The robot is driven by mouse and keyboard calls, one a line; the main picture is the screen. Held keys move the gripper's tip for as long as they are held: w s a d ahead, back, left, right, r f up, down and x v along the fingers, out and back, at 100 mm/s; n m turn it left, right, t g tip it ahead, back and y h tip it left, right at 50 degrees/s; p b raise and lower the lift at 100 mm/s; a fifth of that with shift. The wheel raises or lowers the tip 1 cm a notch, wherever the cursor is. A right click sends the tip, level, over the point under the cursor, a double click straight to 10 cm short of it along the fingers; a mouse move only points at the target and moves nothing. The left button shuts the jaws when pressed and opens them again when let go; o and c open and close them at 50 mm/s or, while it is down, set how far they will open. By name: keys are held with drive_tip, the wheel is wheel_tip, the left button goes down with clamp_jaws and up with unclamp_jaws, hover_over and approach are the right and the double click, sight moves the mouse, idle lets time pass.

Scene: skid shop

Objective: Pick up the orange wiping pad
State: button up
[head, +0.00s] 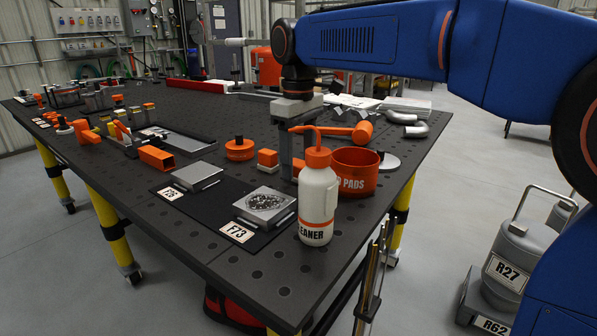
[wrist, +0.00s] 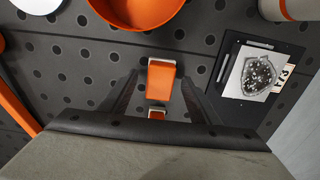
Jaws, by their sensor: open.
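An orange block-like piece with a pale edge, which looks like the wiping pad (wrist: 160,82), lies between my fingers in the wrist view. My gripper (wrist: 160,92) is open, with one dark finger on each side of it and gaps showing. In the head view my gripper (head: 290,172) points down at the table beside an orange and white block (head: 267,159). A bit of orange also shows behind the finger, partly hidden by the bottle.
The orange PADS bowl (head: 357,172) and white cleaner bottle (head: 318,200) stand close to my gripper. Metal plates lie on the black mat (head: 213,208) nearby. An orange round piece (head: 239,149) and a mallet (head: 362,132) lie around. The near table corner (head: 275,290) is clear.

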sight(298, 163)
drive_tip(key=shift+f, duration=0.45)
drive_tip(key=c, duration=1.1)
drive_tip(key=shift+c, duration=0.2)
wheel_tip(298, 163, up, 10)
drive_tip(key=shift+r, duration=0.1)
drive_tip(key=o, duration=0.4)
drive_tip(key=shift+c, duration=1.5)
drive_tip(key=shift+s, duration=0.1)
